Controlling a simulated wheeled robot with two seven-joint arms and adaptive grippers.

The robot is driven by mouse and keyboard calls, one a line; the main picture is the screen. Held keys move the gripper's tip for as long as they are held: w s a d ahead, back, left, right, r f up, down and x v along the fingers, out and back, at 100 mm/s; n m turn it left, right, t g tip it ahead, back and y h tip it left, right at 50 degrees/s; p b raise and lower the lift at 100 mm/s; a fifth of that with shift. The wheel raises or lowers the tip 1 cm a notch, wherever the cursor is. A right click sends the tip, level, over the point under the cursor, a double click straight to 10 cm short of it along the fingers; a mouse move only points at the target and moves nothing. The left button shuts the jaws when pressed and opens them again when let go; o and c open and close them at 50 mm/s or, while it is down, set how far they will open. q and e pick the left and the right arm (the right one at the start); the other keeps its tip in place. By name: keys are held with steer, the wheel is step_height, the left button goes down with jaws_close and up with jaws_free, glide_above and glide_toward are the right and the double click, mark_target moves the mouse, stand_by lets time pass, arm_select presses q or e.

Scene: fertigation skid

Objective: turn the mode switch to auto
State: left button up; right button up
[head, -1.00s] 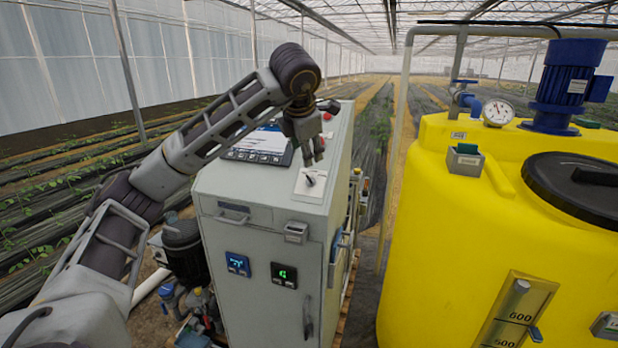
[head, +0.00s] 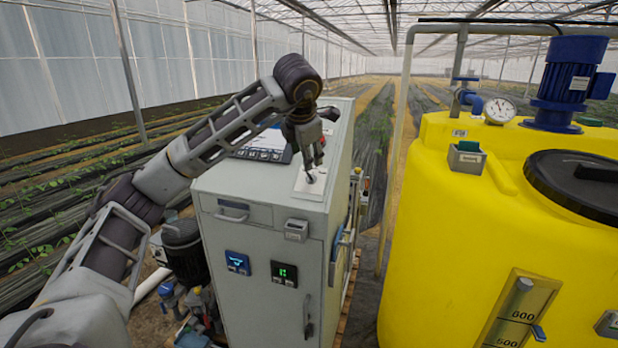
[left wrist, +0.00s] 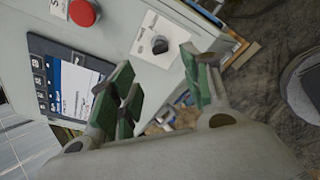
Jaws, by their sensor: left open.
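The mode switch is a small black knob on a white plate on top of the grey cabinet (head: 262,258). In the head view the plate (head: 307,190) shows, and the knob is mostly hidden behind my fingertips. In the left wrist view the knob (left wrist: 160,45) is clear, with its white plate around it. My left gripper (head: 314,165) is open and close over the switch. In the left wrist view its green-padded fingers (left wrist: 162,82) stand apart, with the knob beyond the gap between them; contact cannot be told. My right gripper is not in view.
A tablet-like panel (left wrist: 65,85) and a red button (left wrist: 83,12) are on the cabinet top beside the switch. A big yellow tank (head: 450,230) stands to the right, with a vertical pipe (head: 397,150) between. The air above the cabinet is otherwise clear.

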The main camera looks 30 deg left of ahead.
mark_target(309, 174)
arm_select(q)
steer(key=b+x, duration=0.3)
steer(key=x, duration=0.6)
steer(key=shift+f, duration=0.15)
steer(key=shift+w+f, duration=0.4)
steer(key=shift+f, duration=0.05)
steer(key=shift+a, duration=0.1)
steer(key=shift+c, duration=0.6)
steer(key=c, duration=0.9)
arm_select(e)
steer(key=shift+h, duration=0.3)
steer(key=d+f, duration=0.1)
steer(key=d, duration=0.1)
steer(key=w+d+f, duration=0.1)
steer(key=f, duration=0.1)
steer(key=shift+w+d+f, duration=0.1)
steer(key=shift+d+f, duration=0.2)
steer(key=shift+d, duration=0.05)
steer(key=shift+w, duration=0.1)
